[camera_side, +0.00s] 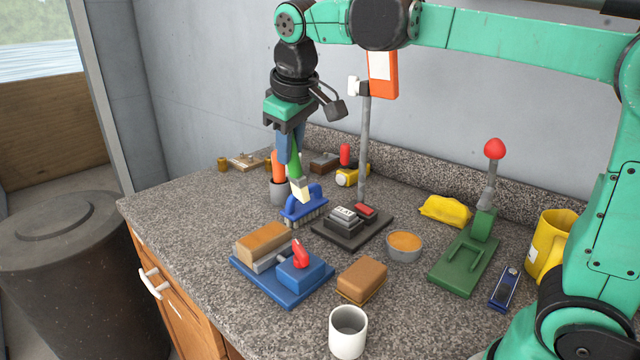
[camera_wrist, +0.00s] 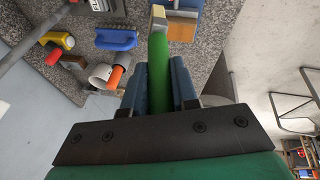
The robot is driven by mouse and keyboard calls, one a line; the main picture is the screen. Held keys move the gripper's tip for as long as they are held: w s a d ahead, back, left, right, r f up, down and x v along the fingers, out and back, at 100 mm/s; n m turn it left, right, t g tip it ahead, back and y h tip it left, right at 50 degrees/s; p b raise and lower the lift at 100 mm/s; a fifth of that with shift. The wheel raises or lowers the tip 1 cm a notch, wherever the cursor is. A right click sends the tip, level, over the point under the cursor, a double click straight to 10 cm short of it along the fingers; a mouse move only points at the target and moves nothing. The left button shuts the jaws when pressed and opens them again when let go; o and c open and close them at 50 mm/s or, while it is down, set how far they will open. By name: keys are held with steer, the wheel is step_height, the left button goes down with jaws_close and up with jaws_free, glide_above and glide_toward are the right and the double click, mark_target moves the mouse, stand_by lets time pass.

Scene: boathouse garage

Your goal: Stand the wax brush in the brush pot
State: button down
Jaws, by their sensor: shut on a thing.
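The wax brush has a green handle (camera_side: 294,165) and a pale bristle head (camera_side: 300,190). My gripper (camera_side: 289,156) is shut on its handle, and the bristle end points down. In the wrist view, the green handle (camera_wrist: 158,55) runs between the blue fingers (camera_wrist: 158,85). A small grey pot (camera_side: 279,191), which seems to be the brush pot, stands on the counter with an orange handle (camera_side: 278,165) in it. The pot (camera_wrist: 101,77) also shows in the wrist view, left of the fingers. The brush is beside the pot, not in it; its height is hard to tell.
A blue scrubbing brush (camera_side: 304,208) lies close to the brush head.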

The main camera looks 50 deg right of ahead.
steer(key=s+a+f+n+y, duration=0.1)
steer(key=s+a+f+y, duration=0.1)
steer(key=s, duration=0.5)
steer(key=s+a+f+n+y, duration=0.1)
steer(key=s+a, duration=0.1)
steer(key=s, duration=0.6)
step_height(320, 180, down, 11)
steer(key=shift+w+d+f, duration=0.15)
steer(key=shift+w+d, duration=0.1)
steer(key=c, duration=0.6)
jaws_free()
steer(key=shift+v, duration=2.85)
